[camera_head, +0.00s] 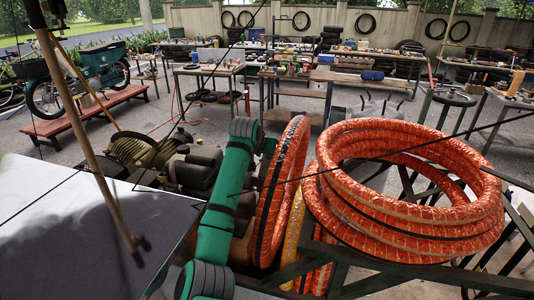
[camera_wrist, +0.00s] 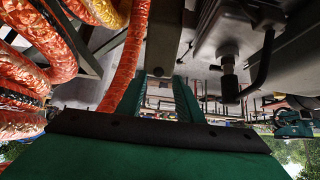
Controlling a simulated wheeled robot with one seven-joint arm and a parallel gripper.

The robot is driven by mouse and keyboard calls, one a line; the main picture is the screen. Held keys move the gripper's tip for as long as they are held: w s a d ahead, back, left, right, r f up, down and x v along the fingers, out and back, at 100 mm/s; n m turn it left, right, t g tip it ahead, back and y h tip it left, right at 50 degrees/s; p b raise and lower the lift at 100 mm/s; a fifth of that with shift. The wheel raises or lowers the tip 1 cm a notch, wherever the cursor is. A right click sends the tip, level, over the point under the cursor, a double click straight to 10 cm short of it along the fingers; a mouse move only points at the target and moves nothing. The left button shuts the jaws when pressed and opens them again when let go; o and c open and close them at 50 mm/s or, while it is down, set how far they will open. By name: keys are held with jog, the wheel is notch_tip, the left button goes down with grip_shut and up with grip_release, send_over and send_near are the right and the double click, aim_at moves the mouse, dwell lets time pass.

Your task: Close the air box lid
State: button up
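In the wrist view, my gripper (camera_wrist: 160,84) shows two green fingers with a gap between their tips. It looks open, and I see nothing held. A grey bar (camera_wrist: 164,35) hangs just beyond the fingertips; I cannot tell if they touch. A dark box-like housing (camera_wrist: 228,35) with a metal fitting and a black elbow pipe is at the upper right. In the head view, dark blocky machinery (camera_head: 197,168) stands left of my green arm, and my gripper is hidden. I cannot clearly make out which part is the air box lid, or its angle.
Thick orange hose coils (camera_head: 405,190) lie on a dark frame right of my arm; they also fill the wrist view's left side (camera_wrist: 30,75). A finned machine (camera_head: 140,153), a pale flat panel (camera_head: 75,235) and a brown pole (camera_head: 90,130) are left. Cluttered workbenches stand behind.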

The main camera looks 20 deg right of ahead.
jog(key=shift+x, duration=1.2)
jog(key=shift+s+d, duration=0.1)
jog(key=shift+d, duration=0.05)
grip_shut()
jog(key=shift+d, duration=0.1)
